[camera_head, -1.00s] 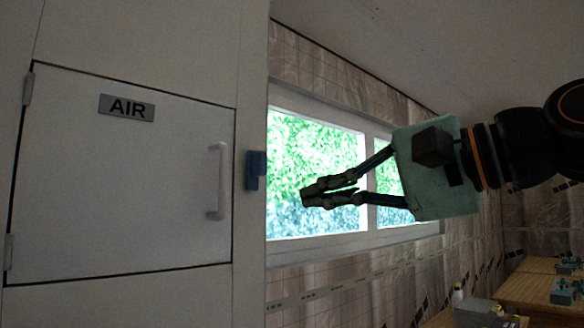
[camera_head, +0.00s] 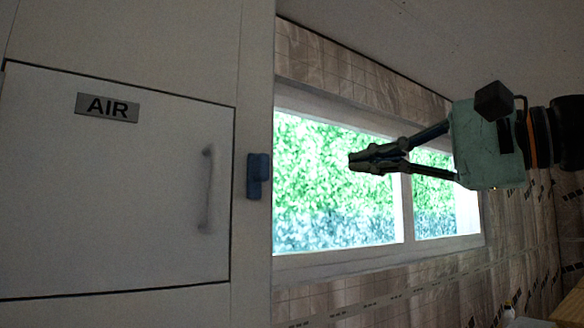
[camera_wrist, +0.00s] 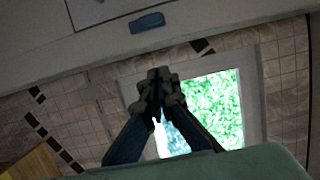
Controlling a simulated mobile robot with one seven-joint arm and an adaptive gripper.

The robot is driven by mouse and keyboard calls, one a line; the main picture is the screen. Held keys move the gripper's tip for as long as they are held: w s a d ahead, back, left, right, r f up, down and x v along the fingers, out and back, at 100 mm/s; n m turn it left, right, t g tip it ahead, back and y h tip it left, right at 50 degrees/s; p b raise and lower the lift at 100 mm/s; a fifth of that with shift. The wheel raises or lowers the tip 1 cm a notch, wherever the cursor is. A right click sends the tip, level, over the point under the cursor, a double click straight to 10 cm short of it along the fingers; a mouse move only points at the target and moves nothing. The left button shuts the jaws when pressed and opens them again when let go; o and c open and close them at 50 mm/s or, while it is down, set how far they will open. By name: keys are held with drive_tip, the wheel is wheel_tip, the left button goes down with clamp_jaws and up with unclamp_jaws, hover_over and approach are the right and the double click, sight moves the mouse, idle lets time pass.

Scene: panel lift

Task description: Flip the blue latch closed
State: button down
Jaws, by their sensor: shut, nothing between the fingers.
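The blue latch (camera_head: 258,176) sits on the panel frame just right of the AIR panel door (camera_head: 60,190). In the wrist view the latch (camera_wrist: 147,22) is above the fingertips, apart from them. My gripper (camera_head: 352,162) points left toward the latch with its fingers together and nothing between them. In the head view a clear gap lies between the fingertips and the latch. The wrist view also shows the shut fingers (camera_wrist: 159,76). The door lies flat in its frame.
A grey handle (camera_head: 207,190) stands out from the door's right side. An AIR label (camera_head: 108,107) is at its top. A bright window (camera_head: 335,180) is in the tiled wall behind my gripper. Part of a wooden surface (camera_head: 570,306) shows at the lower right.

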sight(258, 175)
drive_tip(key=shift+a, duration=0.15)
drive_tip(key=w+a+p, duration=0.2)
drive_tip(key=w+a, duration=0.2)
drive_tip(key=a, duration=0.6)
drive_tip(key=shift+w+a+p, duration=0.2)
drive_tip(key=shift+a+p, duration=0.1)
drive_tip(key=shift+p, duration=0.05)
drive_tip(key=shift+s, duration=0.1)
drive_tip(key=shift+a+r+n, duration=0.1)
drive_tip(key=shift+r+n, duration=0.05)
drive_tip(key=shift+n, duration=0.35)
